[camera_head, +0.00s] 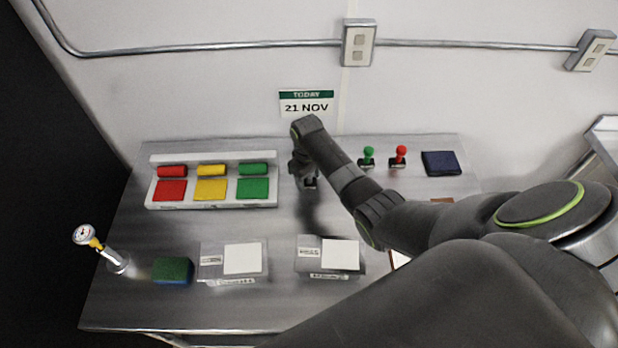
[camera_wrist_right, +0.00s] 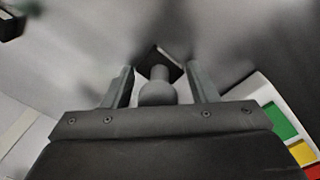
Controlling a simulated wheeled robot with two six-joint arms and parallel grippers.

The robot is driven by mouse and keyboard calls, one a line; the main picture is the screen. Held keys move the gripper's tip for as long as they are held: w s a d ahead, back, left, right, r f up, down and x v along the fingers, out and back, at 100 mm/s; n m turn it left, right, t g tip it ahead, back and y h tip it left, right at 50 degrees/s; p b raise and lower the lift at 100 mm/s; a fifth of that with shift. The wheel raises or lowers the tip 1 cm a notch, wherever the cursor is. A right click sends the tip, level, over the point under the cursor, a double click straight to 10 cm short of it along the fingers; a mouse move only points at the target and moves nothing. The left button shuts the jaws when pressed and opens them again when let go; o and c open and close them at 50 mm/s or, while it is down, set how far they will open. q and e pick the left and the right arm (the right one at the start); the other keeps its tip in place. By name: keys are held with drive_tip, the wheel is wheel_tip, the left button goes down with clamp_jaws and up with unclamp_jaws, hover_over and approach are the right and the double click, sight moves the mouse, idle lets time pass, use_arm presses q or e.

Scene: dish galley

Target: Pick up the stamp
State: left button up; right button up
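A dark grey stamp with a round knob (camera_wrist_right: 157,94) and a black square base shows in the right wrist view. It sits between the two fingers of my right gripper (camera_wrist_right: 158,70), with a visible gap on each side. The right gripper is open around the knob. In the head view, this gripper (camera_head: 305,172) points down over the back middle of the metal table and hides most of the stamp. Two other stamps, one green (camera_head: 367,157) and one red (camera_head: 399,156), stand upright to its right. My left gripper is not in view.
A white tray (camera_head: 212,203) with red, yellow and green pads lies left of the gripper. A dark blue pad (camera_head: 441,163) is at the back right.

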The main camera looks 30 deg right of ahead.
drive_tip(key=c, duration=0.5)
wheel_tip(320, 180, up, 10)
drive_tip(key=shift+r+b, duration=0.1)
drive_tip(key=shift+b, duration=0.8)
drive_tip(key=o, duration=0.5)
drive_tip(key=shift+c, duration=0.2)
drive_tip(key=c, duration=0.3)
drive_tip(key=shift+n, duration=0.3)
